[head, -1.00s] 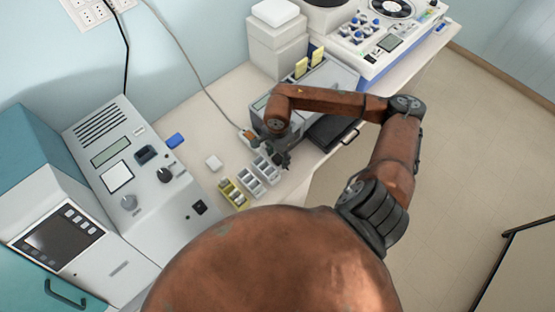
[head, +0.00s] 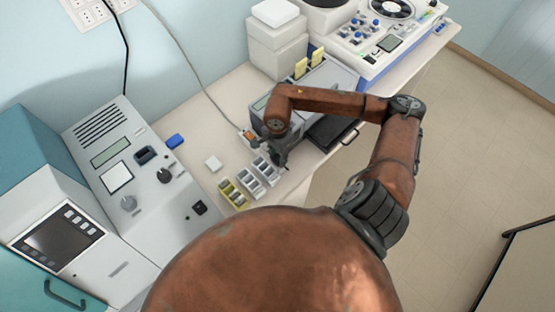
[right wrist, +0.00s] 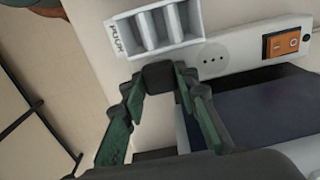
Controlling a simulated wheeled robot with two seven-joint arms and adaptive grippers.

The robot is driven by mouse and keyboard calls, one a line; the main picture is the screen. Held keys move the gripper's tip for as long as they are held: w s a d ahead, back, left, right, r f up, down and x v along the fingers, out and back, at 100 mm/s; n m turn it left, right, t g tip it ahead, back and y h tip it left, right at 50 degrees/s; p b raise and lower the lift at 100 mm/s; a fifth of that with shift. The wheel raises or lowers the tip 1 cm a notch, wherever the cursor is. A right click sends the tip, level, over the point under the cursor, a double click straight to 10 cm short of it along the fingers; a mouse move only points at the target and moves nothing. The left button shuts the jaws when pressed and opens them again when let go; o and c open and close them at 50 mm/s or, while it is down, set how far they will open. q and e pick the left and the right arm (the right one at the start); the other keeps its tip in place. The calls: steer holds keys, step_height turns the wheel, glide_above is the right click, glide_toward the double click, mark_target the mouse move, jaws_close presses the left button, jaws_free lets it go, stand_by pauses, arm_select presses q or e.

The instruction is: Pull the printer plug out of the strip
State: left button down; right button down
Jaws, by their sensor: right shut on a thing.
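The white power strip (right wrist: 240,52) shows in the right wrist view, with an orange rocker switch (right wrist: 283,43) at its right end and an empty round socket (right wrist: 211,60). My right gripper (right wrist: 158,79) is shut on a small black plug (right wrist: 158,76) near the strip's left part. Whether the plug's pins are in a socket is hidden. In the head view my right gripper (head: 279,157) is over the bench beside the small racks and covers most of the strip; the switch end (head: 248,134) shows left of it. My left gripper is not in view.
A white slotted rack (right wrist: 155,30) stands close beside the plug; white and yellow racks (head: 233,194) show in the head view. A grey machine (head: 328,80) with a dark tray is behind my forearm. A grey cable (head: 205,92) runs down to the strip.

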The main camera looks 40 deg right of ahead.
mark_target(278, 159)
steer(key=shift+r, duration=0.2)
steer(key=shift+r+p, duration=1)
steer(key=shift+r, duration=1.85)
